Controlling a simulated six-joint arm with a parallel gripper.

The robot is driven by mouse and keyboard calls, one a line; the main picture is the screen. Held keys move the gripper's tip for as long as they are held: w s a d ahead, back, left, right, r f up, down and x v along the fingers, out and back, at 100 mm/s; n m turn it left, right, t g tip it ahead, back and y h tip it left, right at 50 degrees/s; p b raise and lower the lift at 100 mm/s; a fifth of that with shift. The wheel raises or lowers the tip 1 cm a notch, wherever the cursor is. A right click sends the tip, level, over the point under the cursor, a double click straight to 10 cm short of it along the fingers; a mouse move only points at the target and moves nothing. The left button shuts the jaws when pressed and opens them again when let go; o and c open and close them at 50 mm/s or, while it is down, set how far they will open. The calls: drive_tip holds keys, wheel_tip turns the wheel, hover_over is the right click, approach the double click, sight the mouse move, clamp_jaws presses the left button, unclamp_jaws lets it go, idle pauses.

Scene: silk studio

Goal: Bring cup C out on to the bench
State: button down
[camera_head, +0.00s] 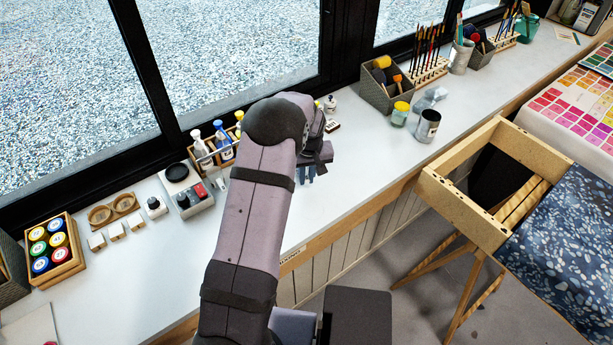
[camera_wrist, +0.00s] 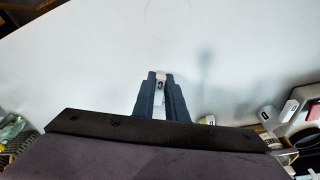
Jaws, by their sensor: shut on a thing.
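My gripper (camera_wrist: 161,82) is shut on a small pale thing (camera_wrist: 160,86) with a dark, letter-like mark, which looks like cup C. Its shape is mostly hidden between the dark fingers, and the mark is too small to read surely. In the head view my gripper (camera_head: 311,172) points down over the front part of the white bench (camera_head: 345,165), and what it holds cannot be made out there. The bench top also fills most of the wrist view (camera_wrist: 90,65). I cannot tell whether the held thing touches the bench.
A wooden rack of bottles (camera_head: 212,155) stands left of my arm by the window. A grey basket (camera_head: 380,88) and dark tin (camera_head: 428,126) stand right.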

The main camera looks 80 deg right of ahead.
drive_tip(key=shift+f, duration=0.25)
drive_tip(key=c, duration=1.7)
unclamp_jaws()
drive_tip(key=shift+s+a+r+b, duration=0.1)
drive_tip(key=shift+a+r+b, duration=0.3)
drive_tip(key=shift+r, duration=0.8)
drive_tip(key=shift+s+a+r+b, duration=0.1)
drive_tip(key=shift+r+b, duration=0.45)
drive_tip(key=shift+r, duration=0.65)
drive_tip(key=shift+s+a+r+b, duration=0.15)
drive_tip(key=shift+r+b, duration=0.35)
drive_tip(key=shift+r, duration=0.7)
drive_tip(key=shift+w, duration=0.15)
